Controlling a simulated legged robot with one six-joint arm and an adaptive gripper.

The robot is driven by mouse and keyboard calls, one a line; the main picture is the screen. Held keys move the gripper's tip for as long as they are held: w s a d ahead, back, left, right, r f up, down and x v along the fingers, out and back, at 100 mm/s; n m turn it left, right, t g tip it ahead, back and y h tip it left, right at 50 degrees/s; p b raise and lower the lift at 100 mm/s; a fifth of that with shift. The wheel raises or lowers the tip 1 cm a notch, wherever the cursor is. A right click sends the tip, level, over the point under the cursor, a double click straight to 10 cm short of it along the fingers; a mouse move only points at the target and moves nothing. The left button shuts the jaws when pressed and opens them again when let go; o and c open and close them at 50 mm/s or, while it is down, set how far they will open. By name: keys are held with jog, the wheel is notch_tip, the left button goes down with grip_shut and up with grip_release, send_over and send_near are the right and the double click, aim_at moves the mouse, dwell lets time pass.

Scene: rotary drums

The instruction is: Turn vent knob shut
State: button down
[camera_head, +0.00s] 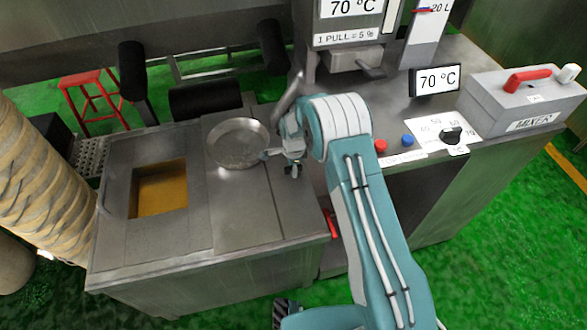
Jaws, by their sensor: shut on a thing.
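My gripper (275,160) is at the right edge of a round metal pan (238,143) on the steel worktop. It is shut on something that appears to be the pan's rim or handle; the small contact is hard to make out. A black knob (452,135) sits on a white numbered dial plate (436,127) on the right counter, well apart from my gripper. No label in view reads "vent", so I cannot tell whether this is the vent knob.
Red (381,146) and blue (407,140) buttons are left of the dial. A 70 °C display (436,80) and a mixer box (525,98) stand behind it. A square opening (160,190) is left of the pan. A red handle (331,224) is at the worktop's front.

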jog(key=shift+a, duration=0.1)
jog(key=shift+c, duration=2.2)
grip_release()
jog(key=shift+f, duration=0.1)
jog(key=shift+a, duration=0.1)
notch_tip(320, 180, up, 12)
jog(key=shift+w, duration=0.1)
